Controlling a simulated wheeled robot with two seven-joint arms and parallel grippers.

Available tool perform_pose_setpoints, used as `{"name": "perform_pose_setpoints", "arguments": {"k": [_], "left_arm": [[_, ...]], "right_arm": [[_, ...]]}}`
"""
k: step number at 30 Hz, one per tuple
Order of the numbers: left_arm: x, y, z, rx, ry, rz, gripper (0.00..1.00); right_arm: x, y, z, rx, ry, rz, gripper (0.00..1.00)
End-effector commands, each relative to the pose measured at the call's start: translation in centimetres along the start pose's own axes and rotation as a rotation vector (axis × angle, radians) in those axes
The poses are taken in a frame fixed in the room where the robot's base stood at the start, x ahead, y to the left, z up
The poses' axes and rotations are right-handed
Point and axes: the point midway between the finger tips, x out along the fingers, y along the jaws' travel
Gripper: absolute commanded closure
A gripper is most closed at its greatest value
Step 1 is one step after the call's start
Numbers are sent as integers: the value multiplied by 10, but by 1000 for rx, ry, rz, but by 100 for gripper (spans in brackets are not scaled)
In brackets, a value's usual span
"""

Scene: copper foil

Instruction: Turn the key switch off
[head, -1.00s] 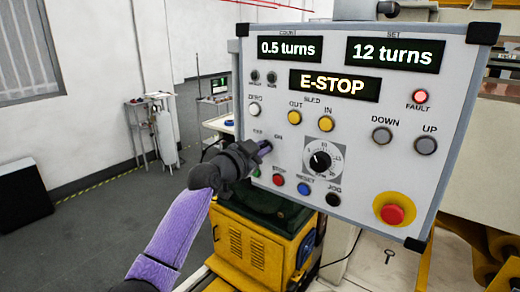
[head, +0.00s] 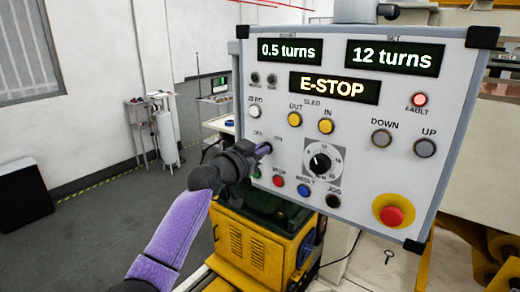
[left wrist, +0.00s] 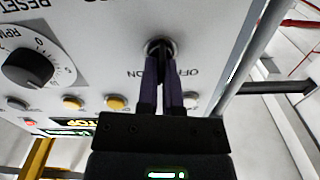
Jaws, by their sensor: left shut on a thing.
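The key switch (left wrist: 160,43) shows in the left wrist view as a round metal collar between the ON and OFF labels. My left gripper (left wrist: 163,75) reaches straight to it, and its two dark purple fingers are shut on the key at the collar. The fingers hide most of the key, so I cannot tell which way it points. In the head view my left gripper (head: 262,149) is at the left side of the control panel (head: 280,205), just below the OFF and ON labels, and covers the switch. My right gripper is not in view.
Close by on the panel are a green button (head: 256,172), a red stop button (head: 278,181) and a black speed dial (head: 320,162). A large red emergency button (head: 391,215) sits lower right. The display (head: 333,87) reads E-STOP, and the fault lamp (head: 420,99) glows red.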

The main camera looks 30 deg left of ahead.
Motion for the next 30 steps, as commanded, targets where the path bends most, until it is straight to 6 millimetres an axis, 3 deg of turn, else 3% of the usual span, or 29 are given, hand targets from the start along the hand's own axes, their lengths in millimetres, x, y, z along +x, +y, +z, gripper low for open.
{"name": "perform_pose_setpoints", "arguments": {"k": [15,30], "left_arm": [[0,-3,0,-459,-1,0,100],[0,-4,1,-690,0,1,100]], "right_arm": [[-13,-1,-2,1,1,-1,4],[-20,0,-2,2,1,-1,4]]}}
